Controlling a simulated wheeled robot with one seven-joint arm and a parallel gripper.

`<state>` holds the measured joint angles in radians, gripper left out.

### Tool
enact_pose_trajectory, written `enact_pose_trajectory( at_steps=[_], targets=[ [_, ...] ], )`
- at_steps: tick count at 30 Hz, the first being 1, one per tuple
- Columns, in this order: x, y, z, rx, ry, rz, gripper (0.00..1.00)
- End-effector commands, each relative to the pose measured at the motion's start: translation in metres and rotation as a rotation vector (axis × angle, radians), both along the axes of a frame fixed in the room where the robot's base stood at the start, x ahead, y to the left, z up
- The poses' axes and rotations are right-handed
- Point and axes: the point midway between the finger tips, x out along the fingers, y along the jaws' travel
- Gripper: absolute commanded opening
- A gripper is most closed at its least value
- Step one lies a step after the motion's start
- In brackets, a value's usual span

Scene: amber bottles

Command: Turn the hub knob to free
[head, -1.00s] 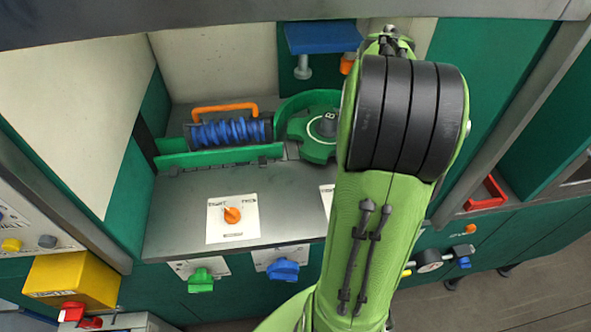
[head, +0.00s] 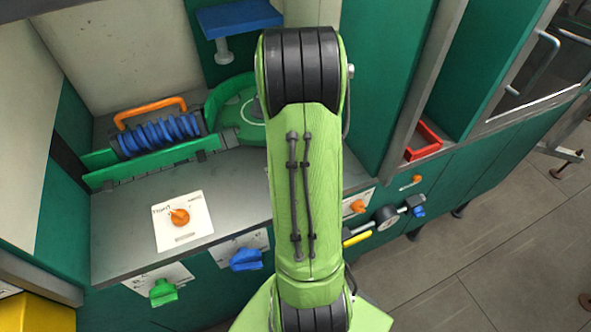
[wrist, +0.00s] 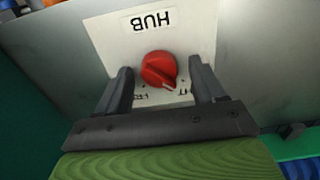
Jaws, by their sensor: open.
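The hub knob (wrist: 159,69) is red and round with a pointer ridge, on a white plate (wrist: 118,30) marked HUB, upside down in the wrist view. Its pointer aims down and right, towards a partly covered word ending in HT. Another partly hidden word is at lower left. My gripper (wrist: 161,74) is open, with one dark finger on each side of the knob. Gaps show between fingers and knob in this view; I cannot tell the depth. In the head view my arm (head: 305,190) hides the hub knob and the gripper.
An orange knob (head: 180,217) sits on a white card on the grey worktop (head: 115,240). Green (head: 163,292) and blue (head: 246,259) knobs are on the front panel. A blue roller (head: 160,136) and a green round housing (head: 238,108) stand behind. A red bin (head: 424,141) is at right.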

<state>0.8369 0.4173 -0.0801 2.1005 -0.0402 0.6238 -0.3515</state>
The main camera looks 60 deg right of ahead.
Motion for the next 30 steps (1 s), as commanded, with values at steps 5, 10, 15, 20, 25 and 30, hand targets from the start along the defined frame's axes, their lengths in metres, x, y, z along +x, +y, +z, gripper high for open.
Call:
enact_pose_trajectory(
  at_steps=[5, 10, 15, 20, 25, 30],
  targets=[
    [-0.0002, -0.0001, 0.0007, 0.000, 0.000, -0.001, 0.66],
    [-0.0002, -0.0001, 0.0008, 0.000, 0.000, -0.001, 0.40],
    [-0.0001, -0.0001, 0.0010, 0.000, 0.000, -0.001, 0.14],
    [0.0000, -0.0001, 0.0010, 0.000, 0.000, -0.007, 0.13],
    [0.0000, -0.0001, 0.0009, 0.000, 0.000, -0.047, 0.13],
    [0.0000, -0.0001, 0.0006, 0.000, 0.000, -0.140, 0.13]
  ],
)
